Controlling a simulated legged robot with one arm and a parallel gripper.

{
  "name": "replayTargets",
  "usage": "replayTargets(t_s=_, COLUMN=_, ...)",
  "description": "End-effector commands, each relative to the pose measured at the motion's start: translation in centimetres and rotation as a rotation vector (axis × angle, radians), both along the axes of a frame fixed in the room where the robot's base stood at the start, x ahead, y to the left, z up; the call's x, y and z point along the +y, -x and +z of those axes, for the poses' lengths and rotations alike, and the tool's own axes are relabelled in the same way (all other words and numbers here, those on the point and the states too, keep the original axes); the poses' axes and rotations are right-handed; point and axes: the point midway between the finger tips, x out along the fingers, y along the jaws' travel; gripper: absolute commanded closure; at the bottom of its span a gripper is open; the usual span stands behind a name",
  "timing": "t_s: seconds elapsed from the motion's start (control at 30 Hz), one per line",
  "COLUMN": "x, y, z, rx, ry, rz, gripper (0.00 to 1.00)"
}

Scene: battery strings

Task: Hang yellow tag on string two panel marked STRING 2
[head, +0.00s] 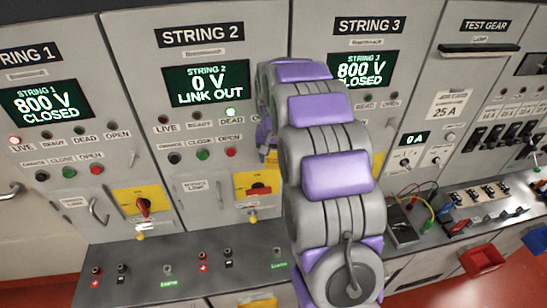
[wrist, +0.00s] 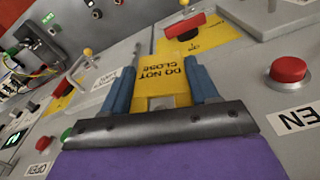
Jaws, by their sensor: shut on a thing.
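The panel marked STRING 2 (head: 207,70) stands left of centre in the head view, its screen reading 0 V LINK OUT and its DEAD lamp lit. Its yellow switch plate (head: 245,181) carries a red handle (head: 259,188), with a small yellow knob (head: 253,218) below. In the wrist view my gripper (wrist: 163,78) is shut on the yellow tag (wrist: 176,73), which reads DO NOT CLOSE. The tag lies between the blue fingers, in front of a panel with a red handle (wrist: 190,25) on a yellow plate. My arm hides most of the gripper in the head view.
STRING 1 (head: 45,105) and STRING 3 (head: 364,68) flank the panel, both reading 800 V CLOSED. A grey ledge (head: 185,280) with sockets runs below. A red push button (wrist: 289,70) is right of my gripper. Test gear with leads (head: 425,205) is at the right.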

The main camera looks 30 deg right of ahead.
Motion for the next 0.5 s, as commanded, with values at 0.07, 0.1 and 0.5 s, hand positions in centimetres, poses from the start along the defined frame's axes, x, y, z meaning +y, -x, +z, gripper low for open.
replayTargets(t_s=0.07, x=-0.1, y=-0.4, z=0.0, rx=0.001, ry=-0.001, rz=0.000, gripper=0.70)
replayTargets(t_s=0.1, x=-0.2, y=-0.6, z=0.0, rx=0.001, ry=-0.001, rz=0.000, gripper=0.70)
replayTargets(t_s=0.5, x=-0.6, y=-2.2, z=-0.5, rx=-0.001, ry=0.001, rz=0.001, gripper=0.70)
